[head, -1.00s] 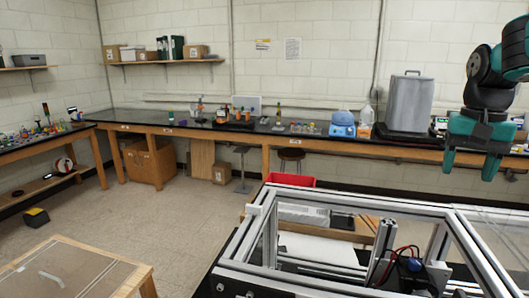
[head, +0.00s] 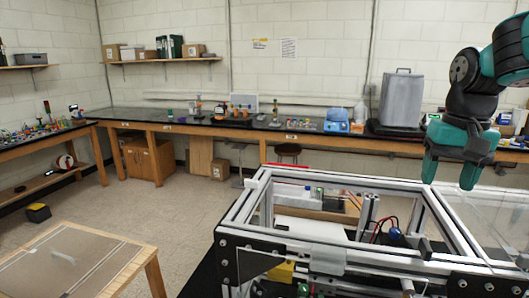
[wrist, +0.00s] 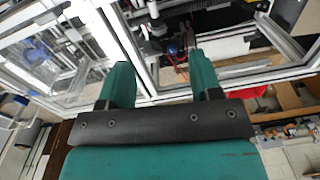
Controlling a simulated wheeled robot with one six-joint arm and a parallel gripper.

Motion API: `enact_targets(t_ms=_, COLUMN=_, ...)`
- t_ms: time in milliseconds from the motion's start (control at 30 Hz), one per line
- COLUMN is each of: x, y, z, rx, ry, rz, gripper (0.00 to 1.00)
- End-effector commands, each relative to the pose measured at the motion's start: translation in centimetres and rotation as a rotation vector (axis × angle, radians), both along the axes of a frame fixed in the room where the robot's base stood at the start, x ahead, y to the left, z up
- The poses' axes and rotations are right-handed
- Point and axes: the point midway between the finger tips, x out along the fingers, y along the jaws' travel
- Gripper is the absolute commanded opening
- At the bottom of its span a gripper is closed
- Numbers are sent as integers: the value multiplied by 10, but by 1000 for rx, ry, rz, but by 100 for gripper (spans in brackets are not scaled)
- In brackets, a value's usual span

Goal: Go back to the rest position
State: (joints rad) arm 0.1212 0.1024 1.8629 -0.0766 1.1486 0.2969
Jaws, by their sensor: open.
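My gripper (head: 449,175) is at the right of the head view, teal with dark grey parts. It points down, open and empty, raised above the right part of the aluminium extrusion frame (head: 330,178). In the wrist view the two teal fingers of my gripper (wrist: 162,78) are spread apart with nothing between them. The frame's bars (wrist: 150,98) pass beyond the fingertips there. My fingers appear apart from the frame.
A black-topped bench (head: 270,127) runs along the back wall, with a grey bin (head: 402,99) on it. A wooden table (head: 75,262) stands at lower left. Clear panels (head: 490,218) lie at the frame's right. Floor at left centre is open.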

Motion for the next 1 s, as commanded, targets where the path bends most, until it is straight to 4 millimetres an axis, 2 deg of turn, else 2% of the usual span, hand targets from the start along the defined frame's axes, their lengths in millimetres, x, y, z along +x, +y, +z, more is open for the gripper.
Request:
enact_targets(t_ms=33, x=-6, y=9, z=-11, rx=6, ry=-3, rz=39, gripper=58)
enact_targets(t_ms=167, x=-23, y=36, z=-32, rx=28, ry=-24, rz=164, gripper=58)
enact_targets(t_ms=333, x=-60, y=81, z=-70, rx=77, ry=-58, rz=380, gripper=58)
enact_targets(t_ms=467, x=-107, y=122, z=-111, rx=140, ry=-93, rz=592, gripper=58)
enact_targets(t_ms=600, x=-163, y=160, z=-151, rx=226, ry=-135, rz=814, gripper=58)
enact_targets(t_ms=700, x=-190, y=174, z=-166, rx=268, ry=-152, rz=907, gripper=58)
enact_targets(t_ms=800, x=-203, y=179, z=-171, rx=291, ry=-162, rz=950, gripper=58)
enact_targets(t_ms=1000, x=-206, y=180, z=-170, rx=295, ry=-163, rz=959, gripper=58)
